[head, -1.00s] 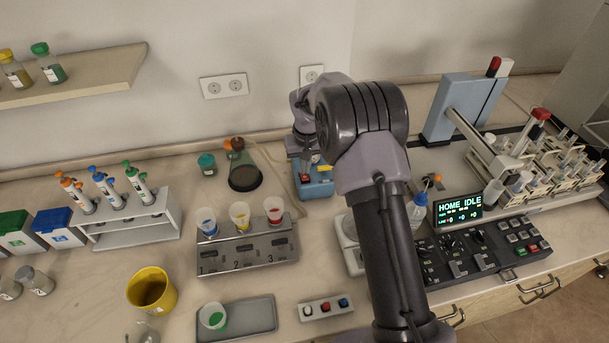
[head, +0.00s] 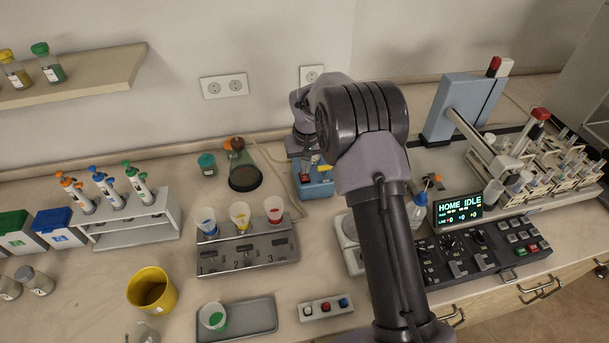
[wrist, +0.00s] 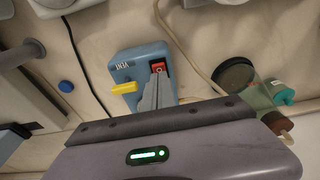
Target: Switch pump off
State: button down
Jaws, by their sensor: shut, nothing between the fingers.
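The pump is a small blue box (head: 317,188) on the bench near the back wall, partly behind my arm in the head view. In the wrist view the blue box (wrist: 132,60) shows a red switch (wrist: 158,66) in a dark frame and a yellow lever (wrist: 124,88). My gripper (wrist: 155,82) is shut and empty, with its grey fingertips over the box right beside the red switch. I cannot tell whether they touch it. The red switch also shows in the head view (head: 305,178). Which way the switch is tipped is not clear.
A dark-bottomed flask (head: 243,176) with a hose stands left of the pump. A rack with coloured cups (head: 245,252) is in front. The control panel (head: 484,252) and the display (head: 459,209) are right of my arm. Wall sockets (head: 224,87) are behind.

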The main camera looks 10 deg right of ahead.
aim_at(305, 177)
jog(key=shift+f+b, duration=0.8)
jog(key=shift+f, duration=0.3)
dwell(0.4)
notch_tip(305, 177, up, 7)
jog(key=p, duration=0.4)
jog(key=shift+p, duration=0.4)
